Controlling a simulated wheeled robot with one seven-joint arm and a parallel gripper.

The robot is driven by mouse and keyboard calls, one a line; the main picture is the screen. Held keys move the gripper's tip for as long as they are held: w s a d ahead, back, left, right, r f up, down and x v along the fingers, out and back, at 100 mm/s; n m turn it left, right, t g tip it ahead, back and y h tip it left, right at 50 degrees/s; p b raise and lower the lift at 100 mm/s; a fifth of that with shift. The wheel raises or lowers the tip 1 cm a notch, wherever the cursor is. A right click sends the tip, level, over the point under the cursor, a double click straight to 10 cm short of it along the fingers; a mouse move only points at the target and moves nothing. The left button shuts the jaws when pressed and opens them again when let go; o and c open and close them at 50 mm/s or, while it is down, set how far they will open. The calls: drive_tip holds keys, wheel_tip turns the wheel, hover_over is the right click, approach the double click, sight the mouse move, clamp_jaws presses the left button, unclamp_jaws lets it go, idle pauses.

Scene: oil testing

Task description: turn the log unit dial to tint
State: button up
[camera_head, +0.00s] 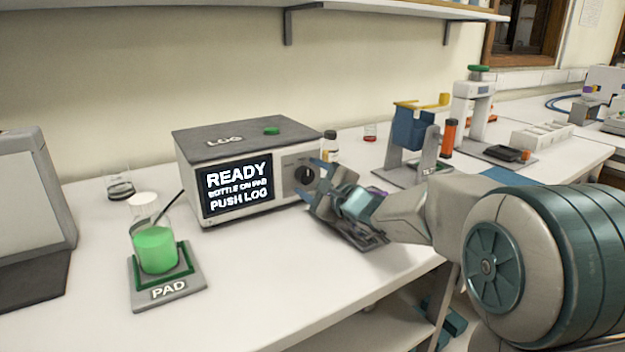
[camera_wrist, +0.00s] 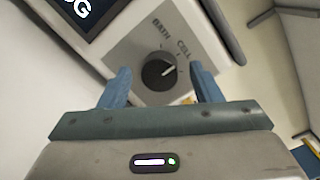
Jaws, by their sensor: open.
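The log unit (camera_head: 250,150) is a grey and white box on the bench, with a screen (camera_head: 238,186) reading READY, BOTTLE ON PAD, PUSH LOG. Its dark round dial (camera_head: 304,175) is on the front panel, right of the screen. In the wrist view the dial (camera_wrist: 159,71) has a white pointer line aimed toward the CELL label; BATH is printed beside it. No TINT label is readable. My gripper (camera_wrist: 160,88) is open, its blue fingers on either side of the dial; I cannot tell whether they touch it. In the head view my gripper (camera_head: 318,177) is in front of the panel.
A small bottle (camera_head: 330,148) stands by the unit's right side. A blue device (camera_head: 408,130) stands farther right. The bench front is clear.

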drive_tip(key=c, duration=1)
drive_tip(key=shift+f+m+b, duration=0.1)
drive_tip(key=shift+m+b, duration=0.25)
drive_tip(key=shift+m, duration=0.05)
drive_tip(key=m+b, duration=0.2)
drive_tip(key=m, duration=0.1)
drive_tip(key=shift+m, duration=0.4)
drive_tip(key=m+t+b, duration=0.1)
drive_tip(key=m, duration=0.4)
drive_tip(key=shift+m+b, duration=0.3)
drive_tip(key=o, duration=1)
